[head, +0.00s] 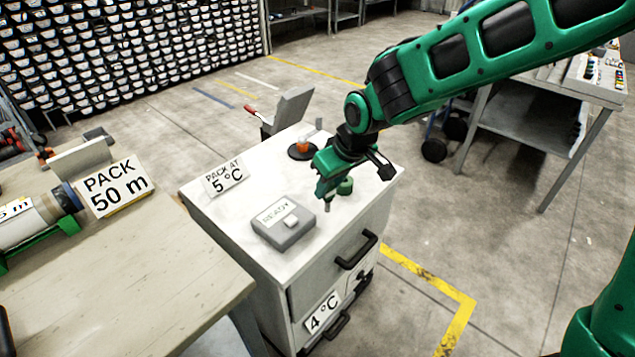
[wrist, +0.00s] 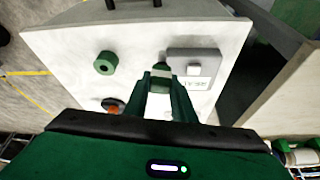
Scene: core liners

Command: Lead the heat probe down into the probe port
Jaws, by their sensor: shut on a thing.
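My gripper (head: 325,190) is over the white cabinet top and points down. In the wrist view its two green fingers (wrist: 161,95) are shut on a slim grey piece, which I take to be the heat probe (wrist: 161,73). Its grey tip (head: 327,208) shows below the fingers in the head view; the rest is mostly hidden. A short green cylinder with a dark round opening, apparently the probe port (wrist: 106,63), stands on the top, left of the fingers in the wrist view. In the head view this green cylinder (head: 346,186) is just right of my gripper, apart from the probe tip.
A grey box marked READY (head: 283,222) with a white button stands close to my gripper. An orange piece on a black round base (head: 302,150) and a "PACK AT 5 °C" sign (head: 225,178) are also on the cabinet top (head: 262,185). A wooden bench (head: 110,270) adjoins at left.

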